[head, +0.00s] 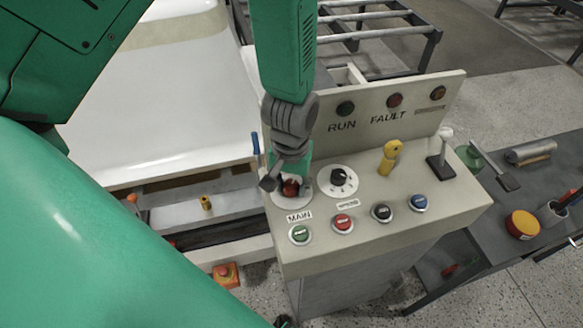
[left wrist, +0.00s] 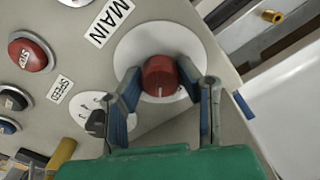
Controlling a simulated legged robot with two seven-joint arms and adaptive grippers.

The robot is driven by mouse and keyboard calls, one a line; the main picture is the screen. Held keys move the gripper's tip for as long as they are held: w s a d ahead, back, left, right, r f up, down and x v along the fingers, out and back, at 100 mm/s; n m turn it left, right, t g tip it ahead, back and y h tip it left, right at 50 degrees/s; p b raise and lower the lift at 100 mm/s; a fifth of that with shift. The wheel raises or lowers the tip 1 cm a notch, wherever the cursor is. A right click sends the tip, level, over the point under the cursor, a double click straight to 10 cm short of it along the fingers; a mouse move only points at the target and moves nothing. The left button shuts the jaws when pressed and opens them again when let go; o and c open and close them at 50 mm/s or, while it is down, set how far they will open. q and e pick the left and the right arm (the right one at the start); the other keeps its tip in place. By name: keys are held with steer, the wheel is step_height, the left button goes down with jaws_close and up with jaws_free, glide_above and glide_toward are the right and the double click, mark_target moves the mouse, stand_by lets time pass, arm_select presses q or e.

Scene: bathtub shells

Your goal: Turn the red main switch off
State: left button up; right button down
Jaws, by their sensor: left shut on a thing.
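The red main switch (head: 291,189) is a round red knob on a white disc, at the left of the sloped control panel (head: 380,228), behind the MAIN label. In the left wrist view the red knob (left wrist: 160,72) shows a short white mark on its edge towards the gripper. My left gripper (head: 287,184) comes down from above with its fingers on either side of the knob, shut on it. Its two fingers (left wrist: 160,82) also show in the left wrist view. My right gripper is not in view.
A black SPEED dial (head: 340,178) sits close right of the switch. Green (head: 300,234), red, black and blue push buttons line the front. A yellow key-like handle (head: 390,157) and a joystick (head: 441,155) stand up further right. A white tub shell (head: 170,95) lies left.

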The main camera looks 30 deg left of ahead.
mark_target(293, 184)
arm_select(q)
steer(key=n+p, duration=0.1)
steer(key=n, duration=0.1)
steer(key=n+p, duration=0.1)
steer(key=n, duration=0.1)
steer(key=shift+w+r+n+p, duration=0.15)
steer(key=shift+n+p, duration=1.15)
steer(key=shift+n, duration=0.9)
steer(key=o, duration=1.1)
steer(key=shift+o, duration=0.2)
steer(key=shift+r, duration=0.25)
step_height(293, 184, up, 11)
steer(key=shift+d, duration=0.15)
steer(key=shift+w, duration=0.1)
